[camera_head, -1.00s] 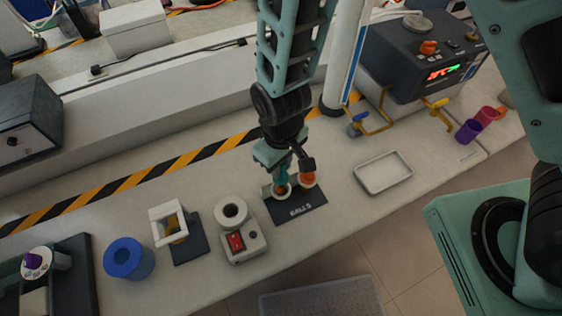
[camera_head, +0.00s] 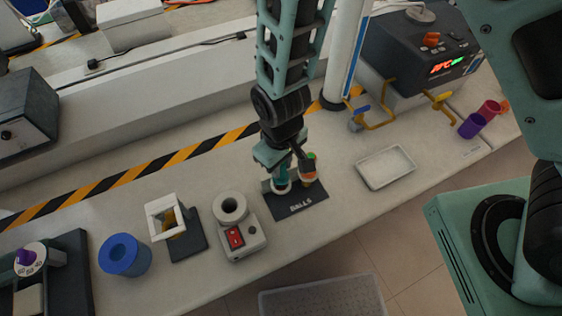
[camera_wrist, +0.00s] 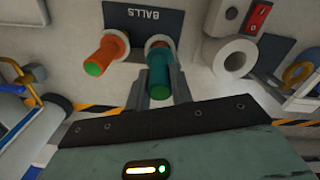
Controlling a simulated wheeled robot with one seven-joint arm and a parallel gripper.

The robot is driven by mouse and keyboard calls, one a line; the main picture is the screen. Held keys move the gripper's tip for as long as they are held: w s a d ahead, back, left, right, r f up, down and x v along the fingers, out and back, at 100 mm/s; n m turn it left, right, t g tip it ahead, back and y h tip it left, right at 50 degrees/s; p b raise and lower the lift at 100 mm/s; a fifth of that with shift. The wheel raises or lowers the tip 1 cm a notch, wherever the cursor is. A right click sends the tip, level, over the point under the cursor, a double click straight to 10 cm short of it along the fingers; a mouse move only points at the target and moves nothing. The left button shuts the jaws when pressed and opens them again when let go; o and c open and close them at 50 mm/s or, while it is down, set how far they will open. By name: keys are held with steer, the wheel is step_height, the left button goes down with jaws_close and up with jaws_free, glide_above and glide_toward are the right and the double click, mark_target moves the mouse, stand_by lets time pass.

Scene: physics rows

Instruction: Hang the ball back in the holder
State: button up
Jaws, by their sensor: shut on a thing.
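My gripper (camera_head: 285,173) points down over the dark base plate marked BALLS (camera_head: 302,205). In the wrist view its fingers (camera_wrist: 160,88) are shut on a teal cylindrical handle (camera_wrist: 160,72). An orange-red part shows at the handle's far end, inside one white ring of the holder (camera_wrist: 153,41). I cannot tell whether it rests on the ring. The ball itself is not clearly visible. A second piece, orange with a green end (camera_wrist: 105,55), stands in the other white ring; it also shows behind the gripper in the head view (camera_head: 311,171).
A white-and-grey device with a red switch (camera_head: 235,237) stands left of the plate. Beyond it are a white frame stand (camera_head: 163,210) and a blue cylinder (camera_head: 123,255). A shallow white tray (camera_head: 386,168) lies right, with clear bench between.

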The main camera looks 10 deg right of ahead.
steer(key=shift+f, duration=0.15)
steer(key=shift+f+b, duration=1.05)
steer(key=shift+f, duration=0.25)
steer(key=o, duration=1.4)
steer(key=shift+r, duration=0.1)
steer(key=shift+o, duration=0.2)
steer(key=shift+r, duration=0.1)
steer(key=shift+r+p, duration=3.05)
steer(key=shift+r, duration=0.4)
